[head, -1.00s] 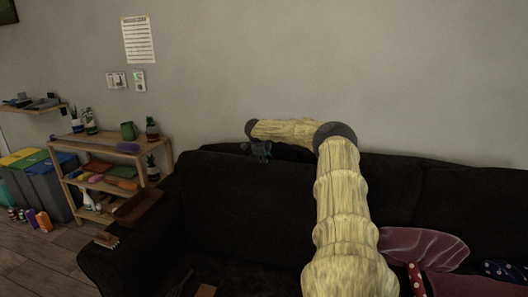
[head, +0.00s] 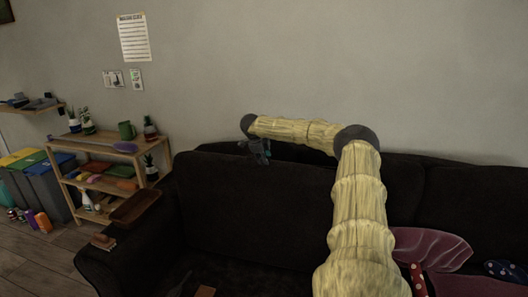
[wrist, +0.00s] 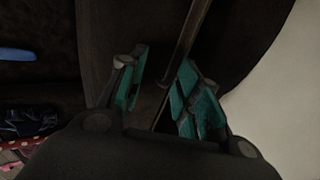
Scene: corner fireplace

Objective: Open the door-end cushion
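A dark sofa back cushion (head: 255,205) stands upright at the left end of the sofa in the head view. I take it for the door-end cushion, though no door shows. My gripper (head: 260,152) is at its top edge, small and dark there. In the wrist view my gripper (wrist: 160,95) has its two teal-padded fingers apart. A thin dark edge (wrist: 191,40) runs down between the fingers, with dark upholstery around it. I cannot tell whether either pad touches it.
A brown tray (head: 135,207) and a brush (head: 103,242) lie on the left armrest. A wooden shelf (head: 100,147) with pots stands beyond it. Pink cushions (head: 432,248) lie at the right. The wall (head: 290,60) is close behind the sofa.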

